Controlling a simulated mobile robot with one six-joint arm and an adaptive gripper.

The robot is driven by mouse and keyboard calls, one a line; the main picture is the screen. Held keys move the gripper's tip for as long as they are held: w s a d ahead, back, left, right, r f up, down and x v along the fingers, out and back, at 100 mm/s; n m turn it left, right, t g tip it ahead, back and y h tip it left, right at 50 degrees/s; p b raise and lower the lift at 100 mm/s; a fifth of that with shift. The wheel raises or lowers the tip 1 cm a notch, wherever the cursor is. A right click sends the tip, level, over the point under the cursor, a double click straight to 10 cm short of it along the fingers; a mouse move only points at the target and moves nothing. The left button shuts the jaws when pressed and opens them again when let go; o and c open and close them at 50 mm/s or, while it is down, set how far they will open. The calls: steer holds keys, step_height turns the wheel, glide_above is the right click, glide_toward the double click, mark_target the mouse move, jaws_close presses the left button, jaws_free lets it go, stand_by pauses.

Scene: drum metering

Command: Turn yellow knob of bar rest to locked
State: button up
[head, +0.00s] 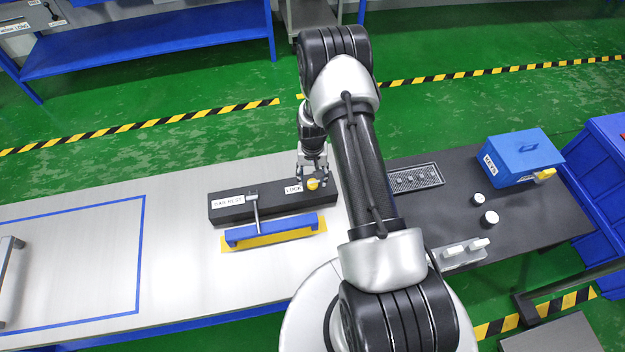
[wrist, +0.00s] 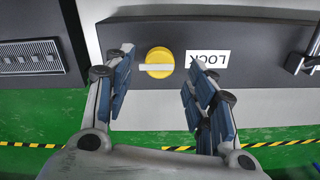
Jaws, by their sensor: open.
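The bar rest (head: 233,209) is a long dark block on the light table, with a BAR REST label. Its yellow knob (head: 313,184) sits near the right end, beside a white LOCK label (head: 293,188). In the wrist view the yellow knob (wrist: 159,63) is round with a pale bar across it, lying horizontal and pointing toward the LOCK label (wrist: 207,59). My gripper (head: 312,172) is at the knob in the head view. In the wrist view my gripper (wrist: 162,78) is open, one finger on each side of the knob. I cannot tell whether they touch it.
A dark perforated tray (head: 416,178), white round pieces (head: 491,217) and a blue box (head: 520,157) are to the right. The left table is mostly clear.

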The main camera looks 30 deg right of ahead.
step_height(320, 180, up, 9)
steer(key=shift+f, duration=0.1)
stand_by(0.6)
step_height(320, 180, up, 14)
steer(key=n+t, duration=0.1)
glide_above(312, 182)
steer(key=a, duration=0.3)
steer(key=s+a+r+n+t, duration=0.1)
steer(key=s+a+r, duration=0.15)
steer(key=r, duration=0.35)
steer(key=s+a+r+n, duration=0.1)
steer(key=s+a+r, duration=0.1)
steer(key=s+r, duration=0.35)
steer(key=s+a+r+n+t, duration=0.1)
steer(key=s+a+r, duration=0.2)
steer(key=s, duration=0.6)
steer(key=s+a+r+n+t, duration=0.1)
steer(key=s+a+r+n, duration=0.1)
steer(key=s+r, duration=0.5)
steer(key=shift+s+a+t, duration=0.3)
steer(key=shift+s+a, duration=0.5)
steer(key=shift+s, duration=0.15)
steer(key=shift+r, duration=0.1)
